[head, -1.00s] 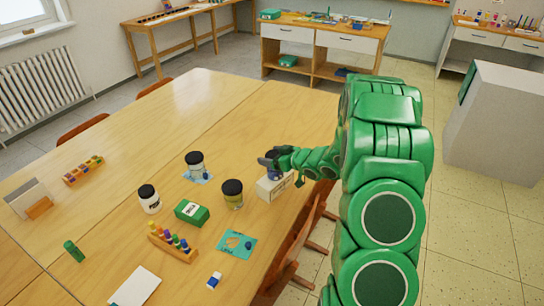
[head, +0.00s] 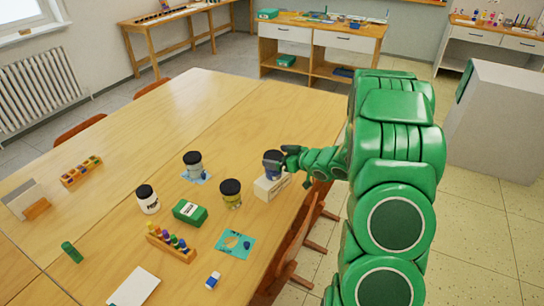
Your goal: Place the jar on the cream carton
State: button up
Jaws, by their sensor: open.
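The cream carton (head: 268,191) stands near the right edge of the wooden table. A jar with a dark lid and bluish body (head: 272,169) stands upright on top of it, towards the carton's far side. My green arm reaches in from the right. My gripper (head: 284,159) is open just right of the jar; whether a finger still touches the jar is too small to tell. Other dark-lidded jars stand on the table: a grey-blue one (head: 193,168) on a blue sheet, an olive one (head: 231,198), and a white one (head: 147,203).
A green box (head: 190,212), a wooden rack of colourful pieces (head: 171,244), a teal card (head: 235,244) and a small blue-and-white block (head: 213,280) lie left and in front of the carton. The far part of the table is clear. A chair (head: 290,245) stands at the right edge.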

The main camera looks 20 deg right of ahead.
jog(key=v, duration=0.8)
